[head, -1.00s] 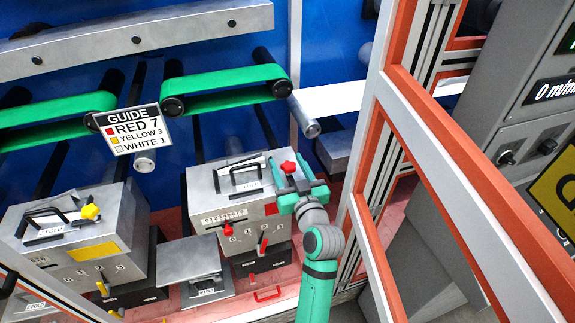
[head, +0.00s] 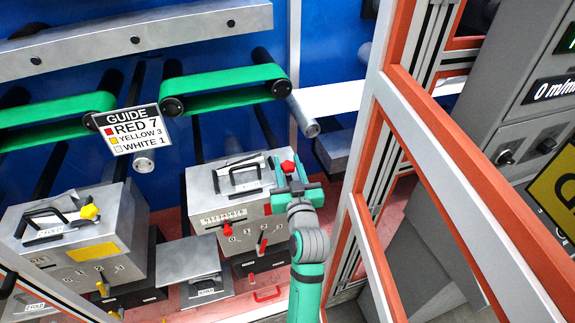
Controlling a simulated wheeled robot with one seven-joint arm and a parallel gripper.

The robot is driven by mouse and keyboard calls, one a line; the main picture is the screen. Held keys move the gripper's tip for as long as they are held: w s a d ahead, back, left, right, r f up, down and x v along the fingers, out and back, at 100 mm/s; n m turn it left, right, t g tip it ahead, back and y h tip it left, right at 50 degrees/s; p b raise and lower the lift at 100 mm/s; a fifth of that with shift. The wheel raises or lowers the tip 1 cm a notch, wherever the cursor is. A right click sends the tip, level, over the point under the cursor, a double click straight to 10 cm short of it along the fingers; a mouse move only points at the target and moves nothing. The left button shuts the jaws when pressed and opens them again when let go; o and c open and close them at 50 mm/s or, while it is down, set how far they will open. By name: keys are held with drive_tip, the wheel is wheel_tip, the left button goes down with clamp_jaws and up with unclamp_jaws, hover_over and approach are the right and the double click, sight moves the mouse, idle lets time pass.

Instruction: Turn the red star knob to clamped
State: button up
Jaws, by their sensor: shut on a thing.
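The red star knob (head: 288,167) is on the right end of the top of a grey box (head: 205,190) with a numbered front. My green and dark gripper (head: 287,175) is at the knob, shut on it from the near right side. The knob's red top shows between the fingers; its lower part and the exact finger contact are hidden. No clamped mark is legible beside the knob.
A second box with a yellow knob (head: 89,212) stands left. A guide sign (head: 130,130) hangs above. An orange and white frame (head: 420,120) rises close to the right of my arm.

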drive_tip(key=shift+m+h, duration=2)
drive_tip(key=shift+h, duration=1.1)
drive_tip(key=shift+d+m+g+h, duration=0.1)
drive_tip(key=shift+m+g+h, duration=0.55)
drive_tip(key=shift+m+h, duration=0.85)
drive_tip(key=shift+d+m+g+h, duration=0.1)
drive_tip(key=shift+m+g+h, duration=0.7)
drive_tip(key=shift+h, duration=1.2)
drive_tip(key=shift+m+h, duration=0.3)
drive_tip(key=o, duration=1.1)
drive_tip(key=shift+w, duration=0.1)
drive_tip(key=shift+c, duration=0.2)
drive_tip(key=shift+s+a, duration=0.25)
drive_tip(key=shift+a, duration=0.15)
drive_tip(key=v, duration=1)
drive_tip(key=shift+s+d, duration=0.15)
drive_tip(key=shift+f, duration=0.1)
